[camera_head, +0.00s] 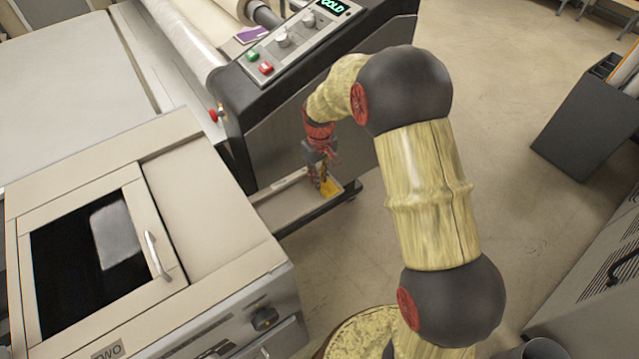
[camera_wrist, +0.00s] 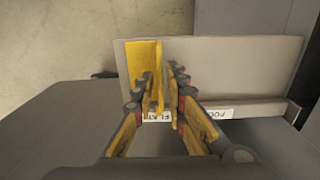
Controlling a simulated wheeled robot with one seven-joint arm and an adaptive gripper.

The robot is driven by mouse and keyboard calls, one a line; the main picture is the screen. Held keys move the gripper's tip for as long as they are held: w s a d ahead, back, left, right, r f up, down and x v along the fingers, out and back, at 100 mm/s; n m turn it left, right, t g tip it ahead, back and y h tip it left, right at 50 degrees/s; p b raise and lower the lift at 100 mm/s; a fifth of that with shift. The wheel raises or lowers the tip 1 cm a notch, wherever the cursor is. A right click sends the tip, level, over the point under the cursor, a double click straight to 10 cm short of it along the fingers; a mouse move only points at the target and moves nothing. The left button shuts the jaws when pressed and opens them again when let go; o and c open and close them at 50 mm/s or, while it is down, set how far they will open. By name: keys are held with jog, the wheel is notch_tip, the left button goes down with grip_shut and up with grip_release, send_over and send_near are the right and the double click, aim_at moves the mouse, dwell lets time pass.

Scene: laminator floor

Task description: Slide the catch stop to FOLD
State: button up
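The yellow catch stop (camera_wrist: 144,62) stands at the left part of a grey tray (camera_wrist: 235,65) in the wrist view. It also shows in the head view (camera_head: 329,187), partly behind my gripper. My gripper (camera_wrist: 163,78) reaches down to the stop, one finger on each side of its thin upright edge. A narrow gap shows between that edge and the right finger. White labels sit on the tray's near edge: one reading FLAT (camera_wrist: 168,115), partly hidden, close to the stop, and one reading FOLD (camera_wrist: 217,113) further right, upside down.
The laminator's control panel (camera_head: 290,40), with a lit COLD display, is above the tray. A beige cabinet unit (camera_head: 205,205) with a dark window stands at the left. A dark bin (camera_head: 585,125) stands at the right. Open floor lies between.

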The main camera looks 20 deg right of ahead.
aim_at(293, 206)
jog(key=shift+f, duration=1.6)
jog(key=shift+c, duration=0.6)
grip_shut()
jog(key=s+a, duration=0.1)
jog(key=a, duration=0.2)
jog(key=s+a, duration=0.1)
jog(key=a, duration=0.2)
jog(key=s+a, duration=0.1)
jog(key=a, duration=0.2)
jog(key=shift+a+r, duration=0.1)
jog(key=shift+a, duration=0.3)
